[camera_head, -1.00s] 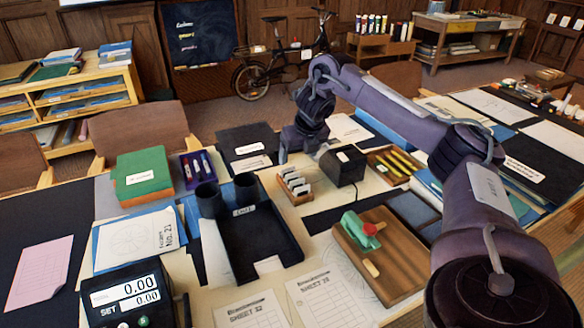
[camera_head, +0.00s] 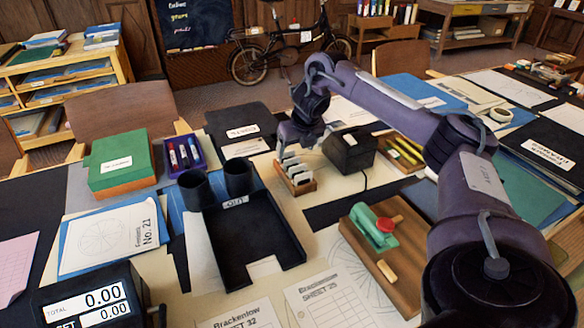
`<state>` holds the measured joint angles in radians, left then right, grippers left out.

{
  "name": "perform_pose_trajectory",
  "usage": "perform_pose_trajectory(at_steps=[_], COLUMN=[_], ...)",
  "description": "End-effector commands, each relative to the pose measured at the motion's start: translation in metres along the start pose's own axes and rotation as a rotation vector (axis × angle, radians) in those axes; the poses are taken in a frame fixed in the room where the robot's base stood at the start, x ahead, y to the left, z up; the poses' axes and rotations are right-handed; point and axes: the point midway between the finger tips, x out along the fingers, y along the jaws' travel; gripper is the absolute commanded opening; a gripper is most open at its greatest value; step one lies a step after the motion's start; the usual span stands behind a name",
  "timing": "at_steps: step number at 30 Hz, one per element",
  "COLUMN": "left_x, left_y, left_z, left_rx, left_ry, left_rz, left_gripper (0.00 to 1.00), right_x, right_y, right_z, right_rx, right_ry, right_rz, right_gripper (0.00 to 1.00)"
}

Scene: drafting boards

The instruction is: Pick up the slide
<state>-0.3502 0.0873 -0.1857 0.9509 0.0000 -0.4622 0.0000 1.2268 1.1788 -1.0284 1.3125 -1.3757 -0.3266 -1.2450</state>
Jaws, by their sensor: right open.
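Several pale slides stand upright in a small wooden rack (camera_head: 302,188) near the middle of the table. One of the slides (camera_head: 294,169) shows clearly among them. My right gripper (camera_head: 283,150) is open just behind the rack's far left end, pointing down, with its arm reaching in from the right. Its fingers are small and dark here, and I cannot tell whether they touch a slide. My left gripper is out of view.
A black tray (camera_head: 285,257) with two dark cups lies left of the rack. A black box (camera_head: 350,150) stands close on its right. A wooden board (camera_head: 405,285) holds a green tool. A green box (camera_head: 122,160) and a display (camera_head: 90,300) stand at left.

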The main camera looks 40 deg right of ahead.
Motion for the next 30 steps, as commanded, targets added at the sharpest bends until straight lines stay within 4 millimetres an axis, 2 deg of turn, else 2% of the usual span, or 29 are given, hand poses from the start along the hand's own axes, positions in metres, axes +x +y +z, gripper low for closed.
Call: perform_pose_trajectory(at_steps=[9,13,19,30], left_x=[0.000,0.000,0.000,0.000], left_y=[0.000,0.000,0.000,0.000], left_z=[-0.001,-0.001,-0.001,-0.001], left_rx=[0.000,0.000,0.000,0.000], left_ry=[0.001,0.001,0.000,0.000], left_rz=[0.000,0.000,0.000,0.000], left_gripper=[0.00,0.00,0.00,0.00], right_x=[0.045,0.051,0.051,0.051], right_y=[0.002,0.002,0.002,0.002], right_z=[-0.002,-0.002,-0.002,-0.002], right_rx=[0.001,0.001,0.000,0.000], right_ry=[0.002,0.000,0.000,0.000], right_rz=[0.000,0.000,0.000,0.000], right_gripper=[0.75,0.75,0.73,0.27])
